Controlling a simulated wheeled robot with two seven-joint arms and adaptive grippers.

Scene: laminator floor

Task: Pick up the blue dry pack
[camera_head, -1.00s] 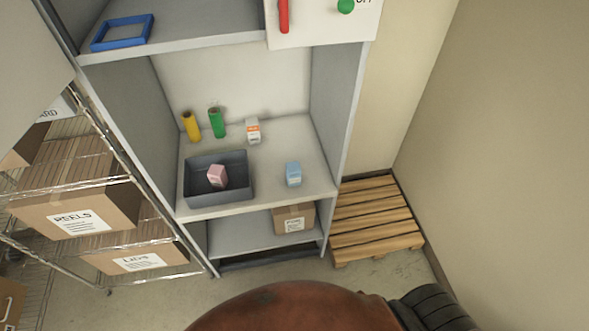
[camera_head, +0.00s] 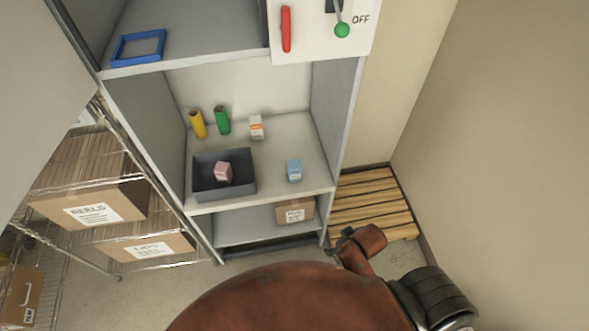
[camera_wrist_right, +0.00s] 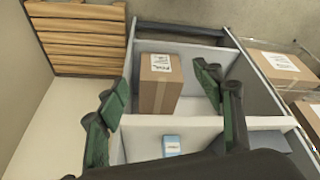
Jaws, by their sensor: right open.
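The blue dry pack (camera_head: 294,170) is a small light-blue carton standing on the middle shelf, right of a dark grey bin. It also shows in the right wrist view (camera_wrist_right: 171,144), low between the fingers. My right gripper (camera_wrist_right: 165,95) is open and empty, its green fingers spread wide and apart from the pack. In the head view, my right arm is at the bottom right, below the shelf, and its fingers cannot be made out clearly there. My left gripper is not in view.
The grey bin (camera_head: 225,191) holds a pink carton (camera_head: 223,172). Yellow (camera_head: 197,124) and green (camera_head: 222,120) cylinders and a white-orange carton (camera_head: 256,127) stand behind. A cardboard box (camera_head: 294,211) sits on the lower shelf. A wooden pallet (camera_head: 370,204) lies right.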

